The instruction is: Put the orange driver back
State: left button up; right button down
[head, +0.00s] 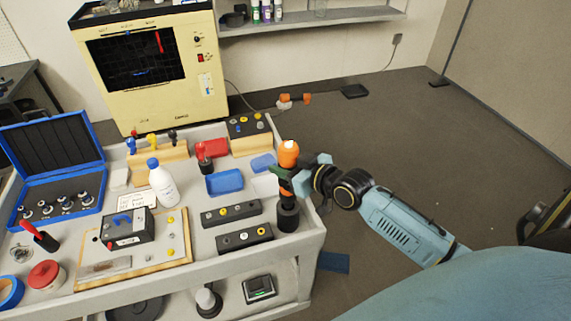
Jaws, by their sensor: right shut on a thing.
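The orange driver (288,153) stands roughly upright at the cart's right edge, its orange end on top. My right gripper (290,177) reaches in from the right and is shut on the driver just below the orange part. The gripper hides some of the driver's middle. A black round holder (288,217) stands on the cart directly below the driver. I cannot tell whether the driver's lower end is inside the holder or just above it. My left gripper is not in view.
The grey cart top (217,259) is crowded. Two dark button blocks (231,213), a blue tray (225,182), a white bottle (161,185), a wooden board (176,262) and an open blue case (55,150) stand left of the holder. Open floor (420,150) lies to the right.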

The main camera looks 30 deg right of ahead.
jog(key=shift+f+b, duration=0.85)
jog(key=shift+f, duration=0.55)
jog(key=shift+f, duration=0.1)
jog(key=shift+f, duration=0.45)
jog(key=c, duration=0.9)
grip_release()
jog(key=shift+o, duration=0.5)
jog(key=shift+f, duration=0.15)
jog(key=shift+s, duration=0.1)
